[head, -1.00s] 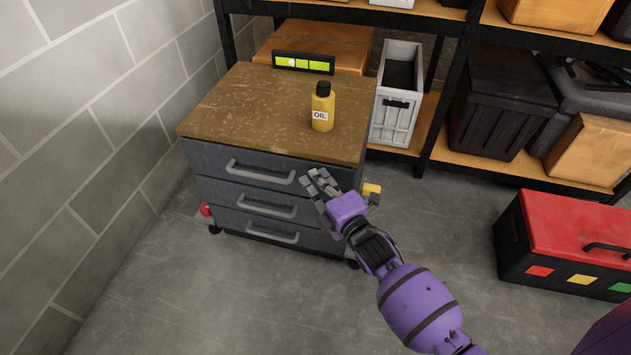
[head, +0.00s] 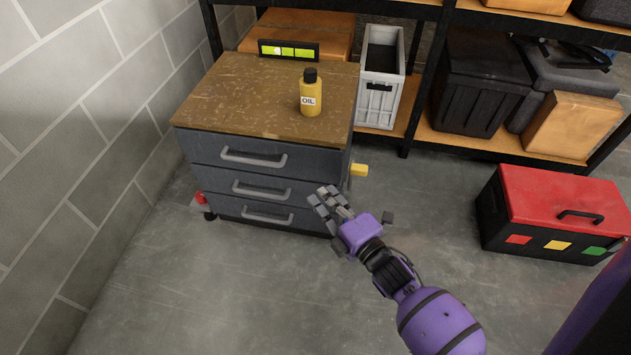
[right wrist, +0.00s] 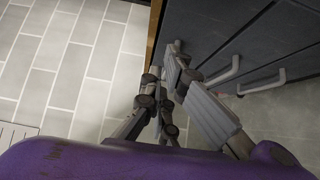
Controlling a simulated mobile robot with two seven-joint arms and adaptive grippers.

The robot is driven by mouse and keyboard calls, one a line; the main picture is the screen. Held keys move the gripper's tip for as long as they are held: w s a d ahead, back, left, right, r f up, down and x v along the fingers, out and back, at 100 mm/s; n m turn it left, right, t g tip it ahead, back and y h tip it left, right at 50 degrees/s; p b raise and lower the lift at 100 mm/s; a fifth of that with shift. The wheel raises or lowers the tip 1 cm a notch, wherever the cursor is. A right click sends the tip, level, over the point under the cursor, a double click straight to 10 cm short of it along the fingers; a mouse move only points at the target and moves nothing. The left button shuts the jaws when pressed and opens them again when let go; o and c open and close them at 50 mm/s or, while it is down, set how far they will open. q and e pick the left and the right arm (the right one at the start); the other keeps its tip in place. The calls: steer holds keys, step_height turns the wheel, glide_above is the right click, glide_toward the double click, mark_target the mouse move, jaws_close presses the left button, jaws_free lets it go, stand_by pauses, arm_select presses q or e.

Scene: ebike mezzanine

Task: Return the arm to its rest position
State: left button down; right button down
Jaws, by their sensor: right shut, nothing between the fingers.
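My right gripper (head: 328,203) is in front of the lower right corner of the grey drawer cabinet (head: 229,184) in the head view. Its purple arm comes in from the lower right. The fingers are shut with nothing between them. In the right wrist view the fingers (right wrist: 172,75) show close beside the cabinet front (right wrist: 240,35) and its handles; I cannot tell any contact. All three drawers look shut. My left gripper is not in view.
A yellow oil bottle (head: 310,93) stands upright on the cabinet's wooden top (head: 240,100). A red and black toolbox (head: 550,205) stands on the floor at right. Shelves (head: 470,141) hold bins and boxes behind. A block wall (head: 90,120) is at left. The floor in front is clear.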

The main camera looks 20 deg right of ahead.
steer(key=shift+s, duration=0.25)
